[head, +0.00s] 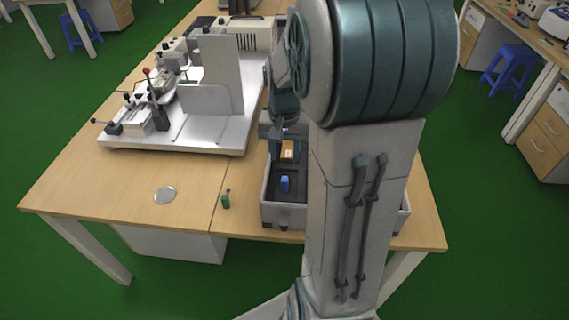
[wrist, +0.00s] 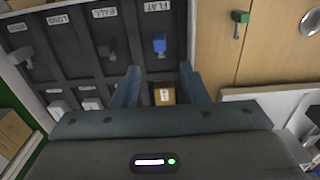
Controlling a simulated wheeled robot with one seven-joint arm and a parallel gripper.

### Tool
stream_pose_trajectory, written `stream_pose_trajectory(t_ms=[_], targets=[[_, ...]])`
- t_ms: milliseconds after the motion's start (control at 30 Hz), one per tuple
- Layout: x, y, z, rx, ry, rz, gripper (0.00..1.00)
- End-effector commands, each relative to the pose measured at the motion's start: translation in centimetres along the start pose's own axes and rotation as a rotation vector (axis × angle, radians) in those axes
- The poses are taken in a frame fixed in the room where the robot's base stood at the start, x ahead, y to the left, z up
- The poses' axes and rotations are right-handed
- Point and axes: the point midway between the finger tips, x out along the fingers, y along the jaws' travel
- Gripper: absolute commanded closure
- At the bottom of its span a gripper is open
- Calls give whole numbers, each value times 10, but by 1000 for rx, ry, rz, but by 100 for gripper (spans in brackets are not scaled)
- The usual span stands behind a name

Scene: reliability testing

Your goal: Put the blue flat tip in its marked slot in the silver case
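The blue flat tip (wrist: 159,44) lies in the compartment below the "FLAT" label (wrist: 157,6) of the silver case (head: 265,212). The tip also shows as a small blue block in the head view (head: 285,183). My gripper (wrist: 160,80) is open above the case, its two fingers apart. The blue tip is beyond the fingertips and not touched. A yellow-orange box (wrist: 163,94) shows between the fingers, in a compartment behind the blue tip; it is also in the head view (head: 288,151). My arm hides the right part of the case in the head view.
A green tip (head: 226,200) and a round silver disc (head: 165,195) lie on the table left of the case. A white machine (head: 215,125) stands at the back left. Other case compartments hold a dark tip (wrist: 107,51) and grey pieces. The table's front left is mostly clear.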

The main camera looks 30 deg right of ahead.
Motion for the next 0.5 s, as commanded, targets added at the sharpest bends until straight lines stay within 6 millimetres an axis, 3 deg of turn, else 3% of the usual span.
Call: stream_pose_trajectory(t_ms=[167,267,500], targets=[[-14,-2,4,-15,7,0,61],[-24,-9,20,-66,30,-2,61],[-52,-29,93,-311,138,-23,61]])
